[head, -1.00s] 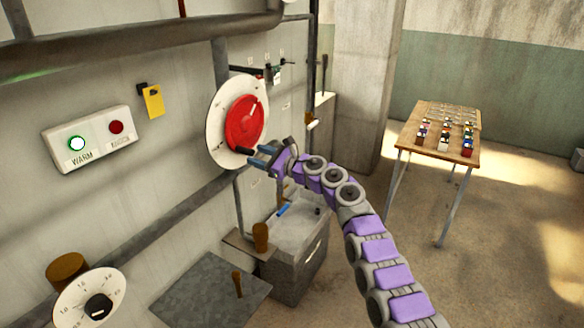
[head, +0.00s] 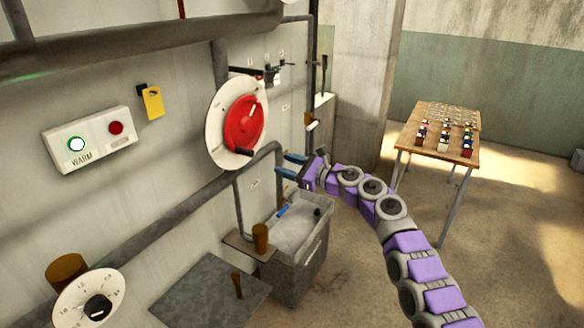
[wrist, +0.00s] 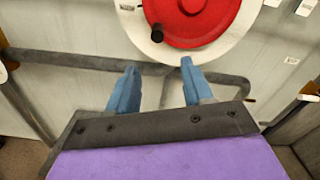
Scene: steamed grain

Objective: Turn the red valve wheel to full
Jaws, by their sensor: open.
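The red valve wheel (head: 243,124) is mounted on a white round plate (head: 217,151) on the wall. A white mark shows on its upper right, and a dark handle knob (head: 243,151) sticks out at its lower edge. My gripper (head: 285,166) is open and empty, to the right of and below the wheel, apart from it. In the wrist view the wheel (wrist: 195,18) is at the top, with the knob (wrist: 151,38) above and between the blue fingertips (wrist: 160,66). No finger touches the wheel or knob there.
A grey pipe (head: 190,205) runs along the wall below the wheel. A panel with lights (head: 90,140) and a yellow tag (head: 153,101) are to the left. A sink (head: 300,230) stands below my gripper. A wooden table (head: 435,130) with small items is at the right.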

